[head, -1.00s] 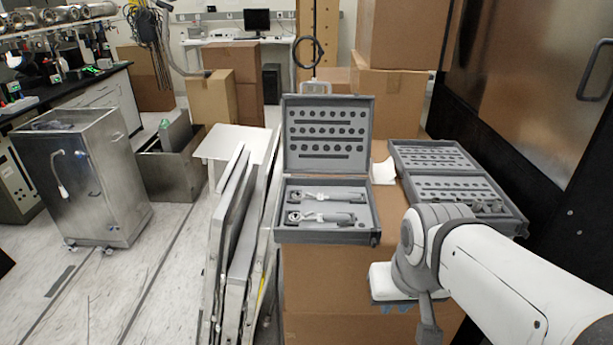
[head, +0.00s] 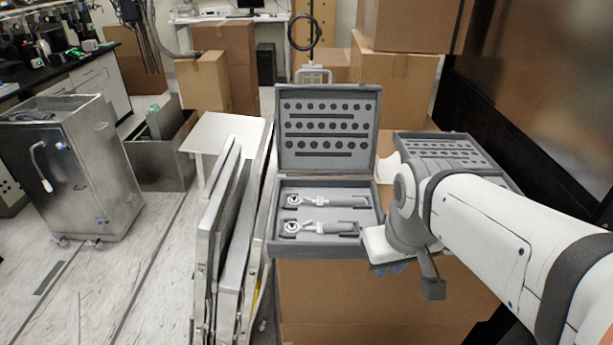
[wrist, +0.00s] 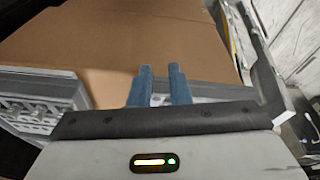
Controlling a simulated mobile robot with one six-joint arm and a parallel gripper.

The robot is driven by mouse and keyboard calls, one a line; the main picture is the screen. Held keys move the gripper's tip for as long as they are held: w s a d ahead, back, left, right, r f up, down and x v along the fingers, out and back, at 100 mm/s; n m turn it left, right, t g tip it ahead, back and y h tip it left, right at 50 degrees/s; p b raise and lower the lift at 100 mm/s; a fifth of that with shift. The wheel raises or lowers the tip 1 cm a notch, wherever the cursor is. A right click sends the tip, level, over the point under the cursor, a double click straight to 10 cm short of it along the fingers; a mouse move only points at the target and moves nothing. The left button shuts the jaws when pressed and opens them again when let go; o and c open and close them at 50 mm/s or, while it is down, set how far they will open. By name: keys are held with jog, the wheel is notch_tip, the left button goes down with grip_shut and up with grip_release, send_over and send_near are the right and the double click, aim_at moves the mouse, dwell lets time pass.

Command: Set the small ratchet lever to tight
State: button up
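An open grey case (head: 272,222) stands on a cardboard box, its lid raised at the back. Two silver ratchets with dark handles lie in its tray, an upper one (head: 318,201) and a lower one (head: 316,227).
A second open case with sockets (head: 447,150) lies to the right, partly behind my arm. Folded flat panels (head: 232,215) lean left of the box. Tall cardboard boxes (head: 395,95) stand behind. A metal cart (head: 85,165) is at far left.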

jog(key=w+a+r+n+g+b, duration=0.1)
jog(key=w+a+n, duration=0.2)
jog(key=w+n, duration=0.25)
jog(key=w+a+r+n+b, duration=0.1)
jog(key=w+a+n, duration=0.2)
jog(key=w+n, duration=0.25)
jog(key=n+g+b, duration=0.1)
jog(key=n, duration=0.9)
send_near(310, 221)
jog(key=shift+d+f, duration=0.1)
jog(key=shift+f, duration=0.55)
jog(key=f, duration=0.6)
jog(key=shift+w+f, duration=0.25)
jog(key=shift+f, duration=0.05)
jog(key=shift+c, duration=0.5)
grip_shut()
